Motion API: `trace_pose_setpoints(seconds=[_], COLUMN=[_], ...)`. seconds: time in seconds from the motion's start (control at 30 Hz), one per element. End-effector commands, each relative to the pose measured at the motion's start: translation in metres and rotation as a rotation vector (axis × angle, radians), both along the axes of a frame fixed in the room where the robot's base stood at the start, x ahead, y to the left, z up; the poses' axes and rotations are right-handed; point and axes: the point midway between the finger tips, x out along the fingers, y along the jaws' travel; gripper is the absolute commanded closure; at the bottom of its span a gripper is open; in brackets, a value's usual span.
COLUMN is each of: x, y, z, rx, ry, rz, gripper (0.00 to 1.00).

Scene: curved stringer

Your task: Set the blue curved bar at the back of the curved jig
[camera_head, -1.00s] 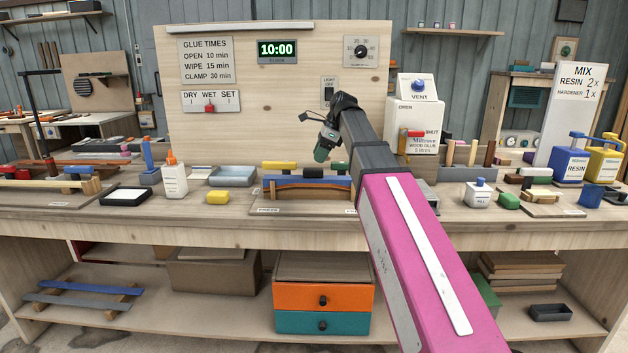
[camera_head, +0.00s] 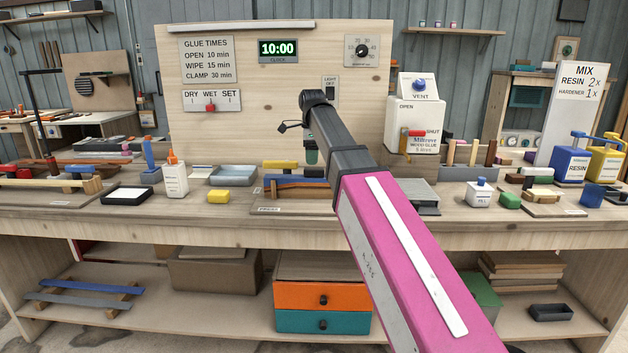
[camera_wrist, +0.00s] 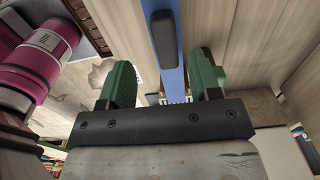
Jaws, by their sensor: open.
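The curved jig (camera_head: 264,209) stands at the bench's front middle, partly hidden by my arm. A brown curved strip lies across it, with a blue bar (camera_head: 292,179) behind the strip and a yellow block (camera_head: 279,165) above. My gripper (camera_head: 311,156) is mostly hidden behind my arm, above the jig's right part. In the wrist view my gripper (camera_wrist: 163,82) has its green fingers apart. A blue bar (camera_wrist: 172,80) with a dark block (camera_wrist: 162,38) on it runs through the gap between them. I cannot tell how far below the fingertips it is.
A tall panel (camera_head: 240,130) rises behind. A white glue container (camera_head: 412,122) stands right of my arm.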

Motion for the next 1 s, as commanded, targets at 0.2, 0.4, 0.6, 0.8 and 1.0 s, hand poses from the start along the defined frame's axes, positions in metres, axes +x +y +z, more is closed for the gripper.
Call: trace_pose_setpoints(seconds=[0.2,0.4,0.6,0.8,1.0], x=[0.003,0.005,0.006,0.006,0.006], y=[-0.003,-0.006,-0.005,-0.005,-0.005], z=[-0.016,-0.043,-0.052,-0.051,-0.051], rx=[0.0,0.0,0.001,0.001,0.001], ry=[0.002,0.002,0.0,0.0,0.0], rz=[0.0,0.0,0.0,0.0,0.0], gripper=[0.43,0.43,0.43,0.65,1.0])
